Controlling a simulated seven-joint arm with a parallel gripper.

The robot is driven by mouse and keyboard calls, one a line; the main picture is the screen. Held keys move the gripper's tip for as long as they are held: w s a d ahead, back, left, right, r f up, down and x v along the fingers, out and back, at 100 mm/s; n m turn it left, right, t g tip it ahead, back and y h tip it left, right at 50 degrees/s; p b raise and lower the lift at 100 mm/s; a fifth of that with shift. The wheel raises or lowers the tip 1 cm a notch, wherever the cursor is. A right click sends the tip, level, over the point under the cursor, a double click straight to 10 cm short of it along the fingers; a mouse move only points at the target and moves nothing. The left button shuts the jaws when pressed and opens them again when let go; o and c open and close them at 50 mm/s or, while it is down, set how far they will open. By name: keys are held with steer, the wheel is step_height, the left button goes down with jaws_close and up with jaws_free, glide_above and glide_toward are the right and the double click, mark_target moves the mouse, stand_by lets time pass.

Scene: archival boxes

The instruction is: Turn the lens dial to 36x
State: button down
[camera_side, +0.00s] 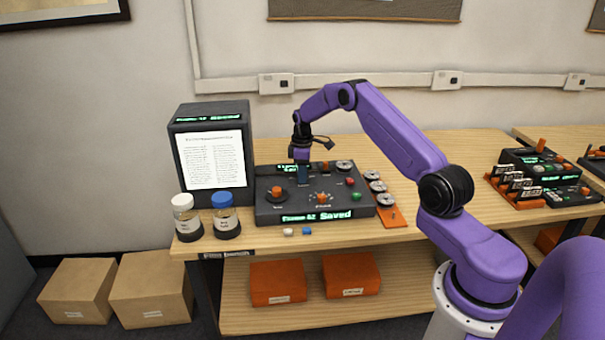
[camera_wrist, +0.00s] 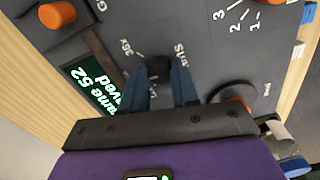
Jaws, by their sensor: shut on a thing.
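The dark control panel (camera_side: 262,213) sits on the wooden bench. In the side view my gripper (camera_side: 302,174) points down at the back left part of the panel. In the wrist view its two blue fingers (camera_wrist: 160,84) are shut on a small black knob, the lens dial (camera_wrist: 158,66), one finger on each side. The printed mark "36x" (camera_wrist: 126,47) shows left of the dial; another mark near the fingers is partly hidden. I cannot tell which mark the dial points to. The dial is hidden behind the gripper in the side view.
The panel also has orange knobs (camera_side: 277,192) and a green display reading "Saved" (camera_side: 336,214). A dark screen unit (camera_side: 211,109) stands to the left, with two lidded jars (camera_side: 225,229) in front. Reels (camera_side: 386,201) lie on an orange strip (camera_side: 397,220) at right.

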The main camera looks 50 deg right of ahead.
steer(key=m, duration=1)
stand_by(0.4)
steer(key=shift+m, duration=0.5)
steer(key=c, duration=0.8)
jaws_free()
steer(key=shift+c, duration=0.2)
step_height(320, 180, up, 18)
steer(key=shift+f, duration=0.25)
